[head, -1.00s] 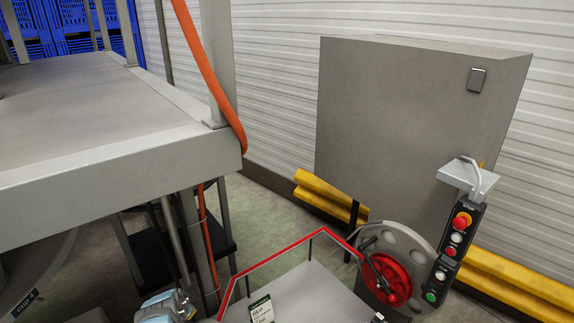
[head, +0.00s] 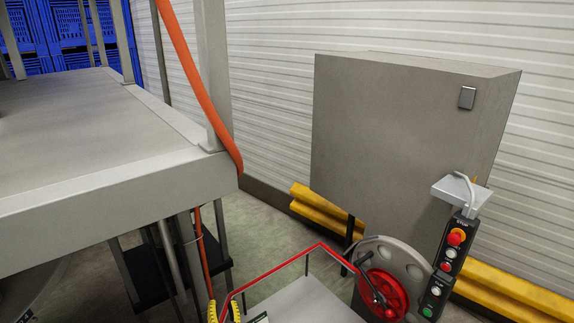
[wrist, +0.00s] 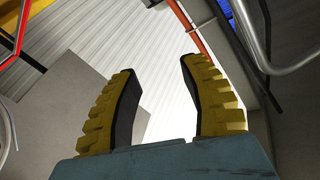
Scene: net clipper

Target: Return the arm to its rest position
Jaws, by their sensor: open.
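My gripper (head: 224,308) shows at the bottom edge of the head view, where only its yellow finger ends are seen beside the red-railed platform. In the wrist view my gripper (wrist: 158,72) has its two yellow ribbed fingers spread apart, with nothing between them. The teal gripper body fills the bottom of that view. The rest of my arm is out of the head view.
A grey table (head: 95,195) with an orange hose (head: 190,80) stands at left. A red handwheel (head: 383,292) and button box (head: 448,265) are at lower right. A grey cabinet (head: 400,140) and yellow barrier (head: 510,292) stand by the wall.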

